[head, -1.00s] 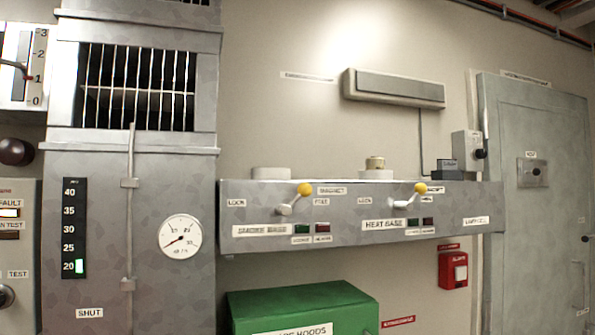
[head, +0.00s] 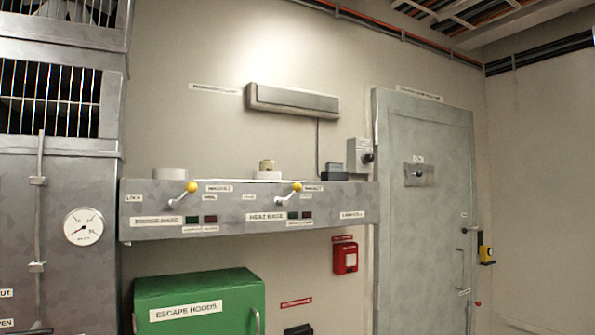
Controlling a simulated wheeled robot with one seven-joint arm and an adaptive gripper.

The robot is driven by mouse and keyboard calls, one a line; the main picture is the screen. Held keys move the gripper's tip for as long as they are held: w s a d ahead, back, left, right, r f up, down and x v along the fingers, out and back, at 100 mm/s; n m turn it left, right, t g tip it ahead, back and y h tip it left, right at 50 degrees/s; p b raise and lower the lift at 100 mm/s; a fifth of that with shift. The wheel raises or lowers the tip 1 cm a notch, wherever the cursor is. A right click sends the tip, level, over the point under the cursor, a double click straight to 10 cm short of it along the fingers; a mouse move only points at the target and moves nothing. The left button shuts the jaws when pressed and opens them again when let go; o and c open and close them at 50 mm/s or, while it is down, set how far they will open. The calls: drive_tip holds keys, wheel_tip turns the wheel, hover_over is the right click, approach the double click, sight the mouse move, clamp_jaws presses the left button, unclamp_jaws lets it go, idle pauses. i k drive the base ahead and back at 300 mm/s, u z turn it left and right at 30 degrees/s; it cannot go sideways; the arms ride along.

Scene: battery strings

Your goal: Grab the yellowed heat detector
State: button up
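The yellowed heat detector (head: 266,164) is a small cream-yellow cylinder. It sits on a white round base on top of the grey shelf (head: 230,232), above the label "HEAT BASE". A lever with a yellow knob (head: 296,187) is on the shelf front below and right of it. A plain white round base (head: 170,174) stands to the left, above another yellow-knobbed lever (head: 191,187). My gripper is not in view.
A green "ESCAPE HOODS" box (head: 200,290) stands under the shelf. A red call point (head: 345,258) is on the wall below. A dark small box (head: 335,172) sits at the shelf's right, beside a grey door (head: 420,220). A wall lamp (head: 292,101) hangs above.

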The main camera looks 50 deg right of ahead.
sight(265, 165)
drive_tip(key=k, duration=0.7)
drive_tip(key=z, duration=0.95)
drive_tip(key=i, duration=0.45)
